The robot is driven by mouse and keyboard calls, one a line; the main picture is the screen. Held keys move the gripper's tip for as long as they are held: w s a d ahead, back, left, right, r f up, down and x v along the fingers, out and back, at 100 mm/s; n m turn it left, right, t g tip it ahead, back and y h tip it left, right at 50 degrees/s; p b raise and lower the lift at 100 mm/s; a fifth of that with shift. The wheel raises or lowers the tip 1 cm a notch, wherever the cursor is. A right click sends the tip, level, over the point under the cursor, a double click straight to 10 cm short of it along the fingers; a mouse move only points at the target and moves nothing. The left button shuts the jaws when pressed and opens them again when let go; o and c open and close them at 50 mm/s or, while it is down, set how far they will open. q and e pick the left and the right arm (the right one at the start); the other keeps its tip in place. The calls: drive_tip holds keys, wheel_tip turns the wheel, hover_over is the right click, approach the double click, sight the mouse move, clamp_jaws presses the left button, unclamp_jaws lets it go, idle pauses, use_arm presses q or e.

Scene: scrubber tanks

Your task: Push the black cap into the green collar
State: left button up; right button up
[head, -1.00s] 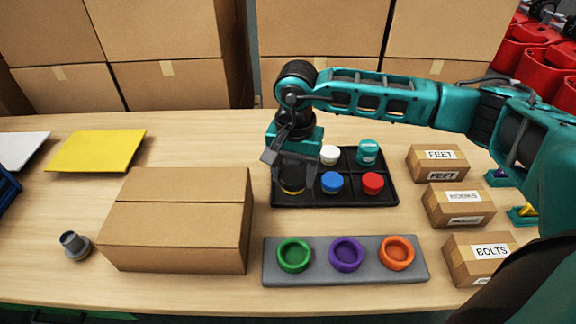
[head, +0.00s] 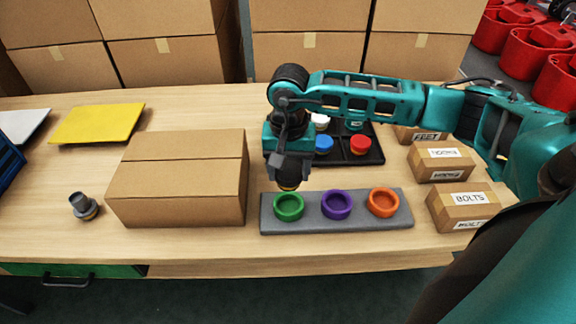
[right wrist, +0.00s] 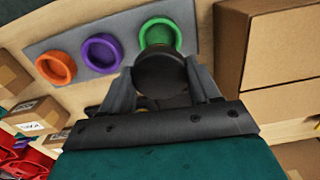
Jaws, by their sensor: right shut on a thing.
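My right gripper (head: 288,180) is shut on the black cap (head: 289,184) and holds it just behind and above the green collar (head: 289,206). In the right wrist view the black cap (right wrist: 160,72) sits between the fingers and covers part of the green collar (right wrist: 160,32). The green collar is the left one on a grey block (head: 312,221). It looks open and empty. The contact between cap and collar is not clear; they appear apart. My left gripper is not in view.
A purple collar (head: 336,205) and an orange collar (head: 383,202) share the block. A closed cardboard box (head: 180,195) stands close on the left. A black tray (head: 372,155) with several caps lies behind. Labelled boxes (head: 463,207) stand on the right.

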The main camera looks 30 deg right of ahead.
wheel_tip(320, 180, down, 4)
drive_tip(key=shift+f+b, duration=0.1)
drive_tip(key=shift+b, duration=1)
drive_tip(key=shift+f+b, duration=0.35)
drive_tip(key=shift+b, duration=0.1)
drive_tip(key=shift+f, duration=0.15)
drive_tip(key=shift+f+b, duration=0.15)
drive_tip(key=shift+b, duration=0.35)
drive_tip(key=shift+f, duration=0.25)
drive_tip(key=shift+f+b, duration=0.3)
drive_tip(key=shift+b, duration=0.3)
drive_tip(key=shift+f, duration=0.1)
